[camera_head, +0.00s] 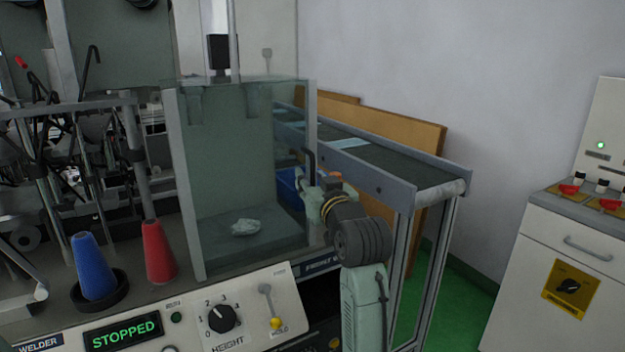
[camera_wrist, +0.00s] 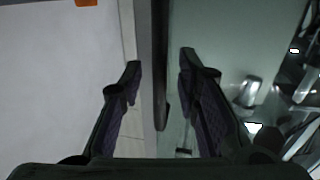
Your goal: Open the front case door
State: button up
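The front case door (camera_head: 240,165) is a clear greenish panel between two grey posts, and it looks closed. Its dark handle (camera_head: 309,158) stands at the door's right edge. My gripper (camera_head: 316,190) is at that right edge, close to the handle. In the wrist view my gripper (camera_wrist: 160,64) is open, with one finger on each side of a dark upright bar (camera_wrist: 160,75), which looks like the handle along the grey door edge. A gap shows between the bar and both fingers. In the head view the fingertips are partly hidden by my wrist.
A crumpled pale piece (camera_head: 245,228) lies inside the case. A control panel (camera_head: 235,312) with a knob and lever is below. Blue (camera_head: 92,268) and red (camera_head: 158,252) cones stand left. A conveyor (camera_head: 385,165) runs behind my arm. A white cabinet (camera_head: 555,270) stands right.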

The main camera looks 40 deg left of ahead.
grip_shut()
dwell(0.8)
